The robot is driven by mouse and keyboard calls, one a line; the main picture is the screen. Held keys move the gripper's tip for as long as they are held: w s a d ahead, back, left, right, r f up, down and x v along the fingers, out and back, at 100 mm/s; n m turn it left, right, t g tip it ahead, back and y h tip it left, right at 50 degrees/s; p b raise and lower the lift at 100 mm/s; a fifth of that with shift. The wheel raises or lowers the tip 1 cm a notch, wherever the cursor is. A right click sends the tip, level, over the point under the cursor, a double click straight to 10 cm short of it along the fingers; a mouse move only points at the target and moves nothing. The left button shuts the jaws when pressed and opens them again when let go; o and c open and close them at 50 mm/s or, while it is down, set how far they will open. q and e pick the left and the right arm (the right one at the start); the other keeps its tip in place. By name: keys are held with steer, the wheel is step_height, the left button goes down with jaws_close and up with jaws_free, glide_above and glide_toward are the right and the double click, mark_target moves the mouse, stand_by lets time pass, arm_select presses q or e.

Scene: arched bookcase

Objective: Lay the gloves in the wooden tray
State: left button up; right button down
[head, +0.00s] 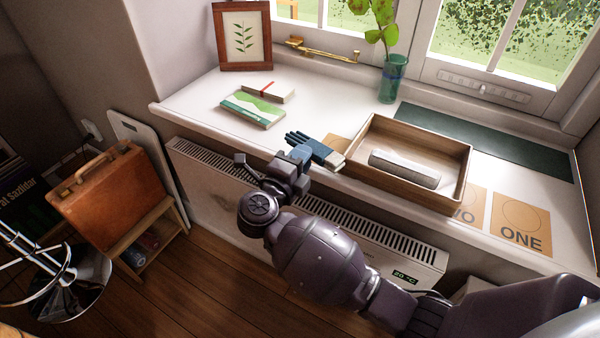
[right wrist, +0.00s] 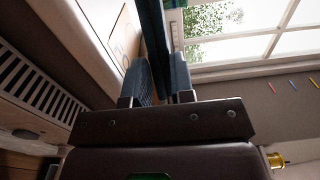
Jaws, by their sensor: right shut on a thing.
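The dark blue gloves (head: 318,149) with pale cuffs are at the front edge of the white windowsill, just left of the wooden tray. My right gripper (head: 301,155) is shut on them from the front. In the right wrist view, dark blue cloth (right wrist: 155,32) shows between its two fingers (right wrist: 160,78). I cannot tell whether the gloves touch the sill. The wooden tray (head: 452,201) stands on the sill and holds a grey cylinder (head: 404,169) lying on its side. My left gripper is not in view.
A green vase (head: 391,80) with a plant stands behind the tray. Books (head: 253,110) and a framed leaf picture (head: 243,37) are at the left. Cards, one marked ONE (head: 521,226), lie right of the tray. A radiator (head: 350,225) is below the sill.

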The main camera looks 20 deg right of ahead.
step_height(320, 180, down, 4)
steer(key=shift+f+b, duration=0.25)
steer(key=shift+b, duration=0.25)
steer(key=shift+f, duration=0.1)
steer(key=c, duration=1)
jaws_free()
